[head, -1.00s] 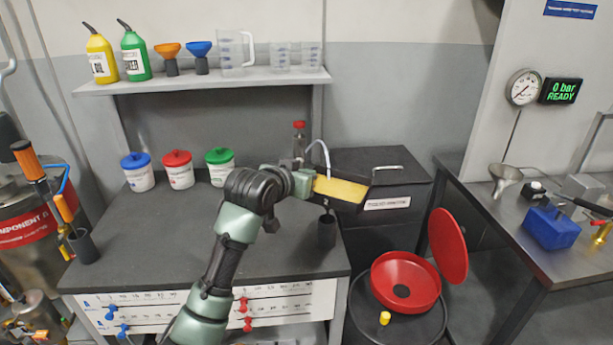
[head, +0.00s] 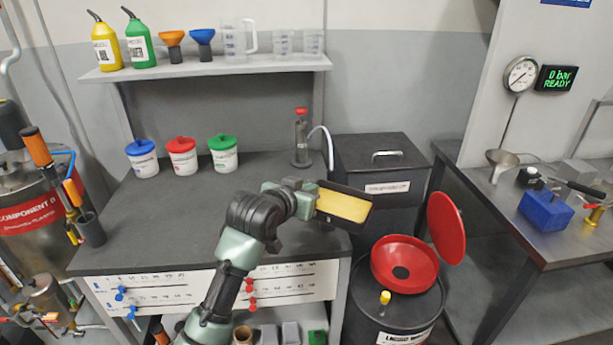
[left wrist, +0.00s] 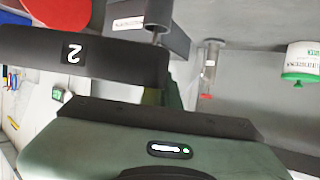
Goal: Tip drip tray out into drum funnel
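The drip tray (head: 347,208) is a shallow dark tray with yellow liquid in it. My left gripper (head: 310,198) holds it by its left end, above the bench's right front corner. It looks slightly tilted, and the yellow stays inside. In the left wrist view, a dark wall marked "2" (left wrist: 40,55) lies just beyond the gripper; the fingers' grip is mostly hidden. The red drum funnel (head: 425,272) is wide, with a dark centre hole, on a black drum (head: 400,317), below and right of the tray. Its red lid (head: 447,228) stands open. My right gripper is not in view.
A yellow cap (head: 385,297) sits at the drum's front. A dark box (head: 385,160) with a handle stands behind the tray. A steel bench (head: 545,235) is at right. Lidded tubs (head: 182,158) and a red-topped cylinder (head: 301,140) stand on the back bench.

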